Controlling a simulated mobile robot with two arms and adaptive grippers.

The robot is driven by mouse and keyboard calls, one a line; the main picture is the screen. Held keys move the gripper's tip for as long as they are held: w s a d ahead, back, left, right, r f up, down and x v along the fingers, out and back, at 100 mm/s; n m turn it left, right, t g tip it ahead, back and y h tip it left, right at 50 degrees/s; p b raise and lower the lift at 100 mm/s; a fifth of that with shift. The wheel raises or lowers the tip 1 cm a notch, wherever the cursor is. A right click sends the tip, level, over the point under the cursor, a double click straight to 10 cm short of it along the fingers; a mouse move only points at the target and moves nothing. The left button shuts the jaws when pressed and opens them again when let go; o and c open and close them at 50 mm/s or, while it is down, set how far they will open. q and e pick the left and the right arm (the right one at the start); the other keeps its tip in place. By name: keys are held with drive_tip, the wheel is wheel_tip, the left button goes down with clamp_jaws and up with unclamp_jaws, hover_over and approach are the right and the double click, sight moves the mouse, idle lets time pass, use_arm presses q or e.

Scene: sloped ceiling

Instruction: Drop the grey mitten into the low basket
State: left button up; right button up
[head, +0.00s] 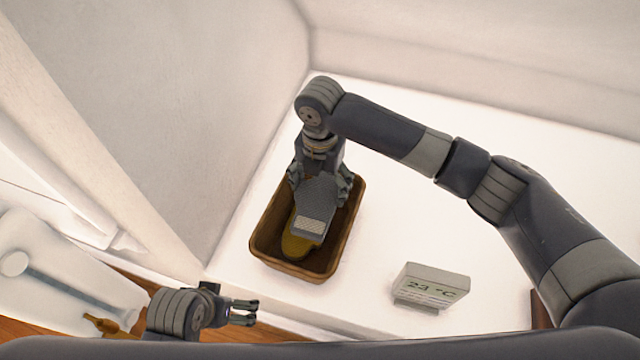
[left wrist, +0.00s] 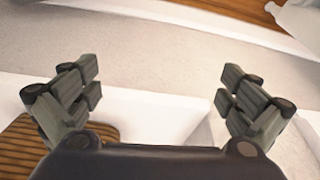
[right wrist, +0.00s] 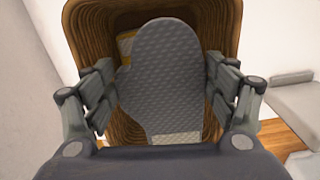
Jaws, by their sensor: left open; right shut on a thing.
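The grey mitten (head: 318,205), textured with a pale cuff patch, is held in my right gripper (head: 320,182) over the brown low basket (head: 262,240). In the right wrist view the mitten (right wrist: 165,70) lies between the two fingers, with the basket's rim and walls (right wrist: 85,30) around and beyond it. A mustard-coloured item (head: 295,246) lies in the basket, partly hidden by the mitten; I cannot tell how far apart they are. My left gripper (head: 246,312) is open and empty near the front edge of the white surface; its spread fingers show in the left wrist view (left wrist: 160,92).
A white display block (head: 432,285) reading about 23 °C stands right of the basket. The white surface (head: 385,215) between them is clear. Walls rise behind and left of the basket. A pale object with a blue-grey bar (head: 70,285) is at lower left.

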sight(320, 188)
use_arm(q)
drive_tip(key=shift+b+v, duration=0.65)
drive_tip(key=shift+v, duration=1.85)
use_arm(e)
drive_tip(key=shift+f, duration=0.65)
use_arm(q)
drive_tip(key=shift+a, duration=0.1)
use_arm(e)
drive_tip(key=o, duration=1.1)
drive_tip(key=shift+r, duration=0.1)
wheel_tip(320, 188, up, 12)
drive_tip(key=shift+f, duration=0.1)
